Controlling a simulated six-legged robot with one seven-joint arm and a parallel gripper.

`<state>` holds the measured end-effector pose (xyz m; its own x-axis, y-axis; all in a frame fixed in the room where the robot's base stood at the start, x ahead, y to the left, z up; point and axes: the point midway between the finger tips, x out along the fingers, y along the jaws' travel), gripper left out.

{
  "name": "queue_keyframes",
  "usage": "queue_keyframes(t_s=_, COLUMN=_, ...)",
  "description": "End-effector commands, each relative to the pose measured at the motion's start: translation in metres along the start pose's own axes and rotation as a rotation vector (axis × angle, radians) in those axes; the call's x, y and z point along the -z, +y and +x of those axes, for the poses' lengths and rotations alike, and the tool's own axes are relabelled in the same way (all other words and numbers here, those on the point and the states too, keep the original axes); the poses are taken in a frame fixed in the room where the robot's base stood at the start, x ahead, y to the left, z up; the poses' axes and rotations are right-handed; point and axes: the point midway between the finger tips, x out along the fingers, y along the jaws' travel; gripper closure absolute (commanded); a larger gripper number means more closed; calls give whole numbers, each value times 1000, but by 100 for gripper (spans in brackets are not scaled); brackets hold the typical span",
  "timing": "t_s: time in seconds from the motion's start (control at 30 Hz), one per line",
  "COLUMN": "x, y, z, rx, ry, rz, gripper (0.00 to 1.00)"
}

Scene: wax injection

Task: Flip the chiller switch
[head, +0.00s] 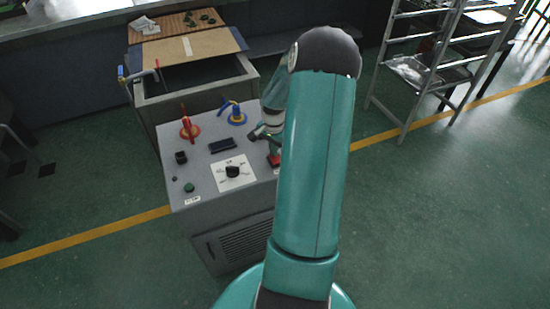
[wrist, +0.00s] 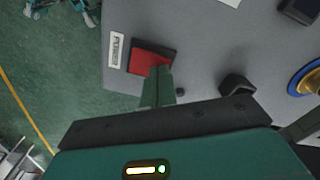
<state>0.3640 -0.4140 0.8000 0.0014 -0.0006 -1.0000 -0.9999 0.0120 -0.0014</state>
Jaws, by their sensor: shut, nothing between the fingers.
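The chiller is a grey box with a sloped control panel (head: 202,150) in the head view. A red power switch (head: 274,161) sits at the panel's right side, partly hidden by my arm. In the wrist view the red switch (wrist: 150,59) has a dark frame, with a white label (wrist: 116,52) beside it that seems to read POWER. My gripper (wrist: 160,72) is shut and empty, its fingertips overlapping the switch's lower edge in that view. I cannot tell whether they touch it. In the head view my gripper (head: 270,144) is just above the switch, mostly behind my arm.
The panel carries a red-handled valve (head: 188,128), a blue-handled valve (head: 236,114), a dark display (head: 222,146), a black rotary knob (head: 232,171) and a green button (head: 189,187). An open tank (head: 195,91) stands behind. A metal rack (head: 405,90) is at right. Floor is clear at lower right.

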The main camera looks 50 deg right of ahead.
Motion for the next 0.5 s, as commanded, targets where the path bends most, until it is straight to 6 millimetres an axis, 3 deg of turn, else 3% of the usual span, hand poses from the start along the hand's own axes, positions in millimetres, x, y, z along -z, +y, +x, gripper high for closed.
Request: queue_keyframes(t_s=0.5, x=0, y=1, z=1, rx=-1, ry=-1, rz=1, gripper=100)
